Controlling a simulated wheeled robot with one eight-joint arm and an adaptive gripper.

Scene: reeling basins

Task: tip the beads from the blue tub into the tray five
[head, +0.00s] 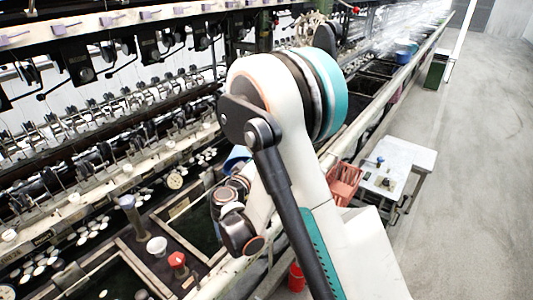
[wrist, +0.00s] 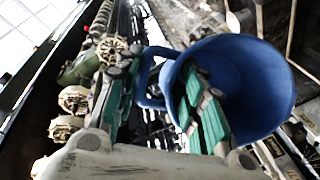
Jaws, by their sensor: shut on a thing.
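The blue tub (wrist: 262,85) is large at the right of the wrist view, tilted with its mouth towards the camera. Its inside is dark blue, and I see no beads in it. My gripper (wrist: 160,72) has one green-padded finger inside the mouth and the other beyond the handle (wrist: 145,78), so the tub's near side and handle lie between them. In the head view only a bit of the blue tub (head: 236,158) shows behind my arm, above the basin row. I cannot pick out tray five; no number is readable.
Dark framed basins (head: 195,222) run along the machine, with a white cup (head: 157,247) and a red knob (head: 177,262) on the ledge. An orange crate (head: 345,183) and a white table (head: 408,158) stand at the right. The floor beyond is clear.

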